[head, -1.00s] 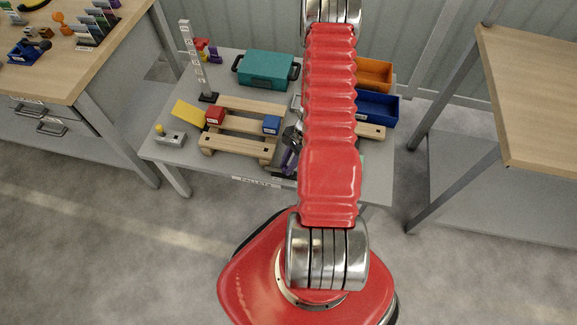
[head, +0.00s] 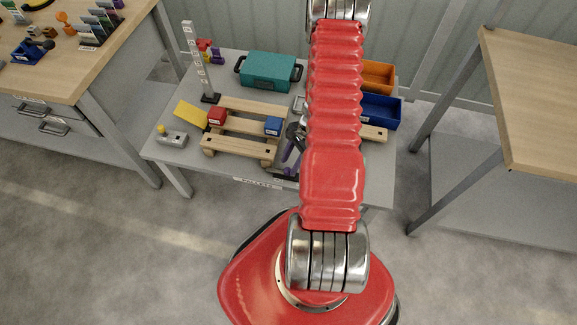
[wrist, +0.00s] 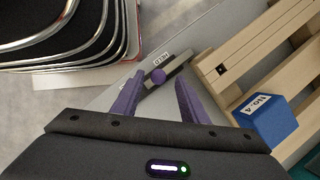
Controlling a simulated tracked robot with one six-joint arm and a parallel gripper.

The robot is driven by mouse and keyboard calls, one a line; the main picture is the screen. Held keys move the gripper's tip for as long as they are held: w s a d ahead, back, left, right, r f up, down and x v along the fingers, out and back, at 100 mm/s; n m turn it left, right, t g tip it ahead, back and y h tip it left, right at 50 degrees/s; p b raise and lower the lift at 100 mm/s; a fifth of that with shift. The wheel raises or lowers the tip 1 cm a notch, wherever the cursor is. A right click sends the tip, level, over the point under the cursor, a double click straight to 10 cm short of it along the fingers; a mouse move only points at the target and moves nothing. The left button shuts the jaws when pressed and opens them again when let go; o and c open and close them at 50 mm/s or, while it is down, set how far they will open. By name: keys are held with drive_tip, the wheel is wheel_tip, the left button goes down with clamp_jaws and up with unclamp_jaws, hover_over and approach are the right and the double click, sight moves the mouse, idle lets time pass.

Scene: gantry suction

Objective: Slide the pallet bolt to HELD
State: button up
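The pallet bolt has a round purple knob (wrist: 158,76) on a grey metal bar (wrist: 170,70). A white label reading HELD (wrist: 131,60) lies beside the bar in the wrist view. My gripper (wrist: 160,77) is open, with one purple finger to each side of the knob. The knob appears between the fingertips, with gaps on both sides; its depth relative to them is unclear. In the head view my gripper (head: 291,150) is over the front edge of the grey table, partly hidden by my red arm. The purple knob (head: 287,171) shows just below it.
A wooden pallet (head: 235,147) stands left of my gripper, with a red block (head: 217,116) and a blue block (head: 273,125) on it. A teal case (head: 268,71) is behind. An orange bin (head: 377,76) and a blue bin (head: 380,112) are at right.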

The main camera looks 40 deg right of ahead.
drive_tip(key=v, duration=1.1)
idle(0.5)
drive_tip(key=s+a+r+n+t+h, duration=0.1)
drive_tip(key=a+r+n, duration=0.5)
drive_tip(key=a+r, duration=0.3)
drive_tip(key=s+a+r+n+t+h, duration=0.2)
drive_tip(key=a+r+n, duration=0.5)
drive_tip(key=r, duration=1)
drive_tip(key=s+a+r+n+t+h, duration=0.1)
drive_tip(key=a+r+n, duration=0.6)
drive_tip(key=a+r, duration=0.6)
drive_tip(key=shift+s+t, duration=0.3)
drive_tip(key=shift+s, duration=0.05)
drive_tip(key=shift+a+r, duration=0.1)
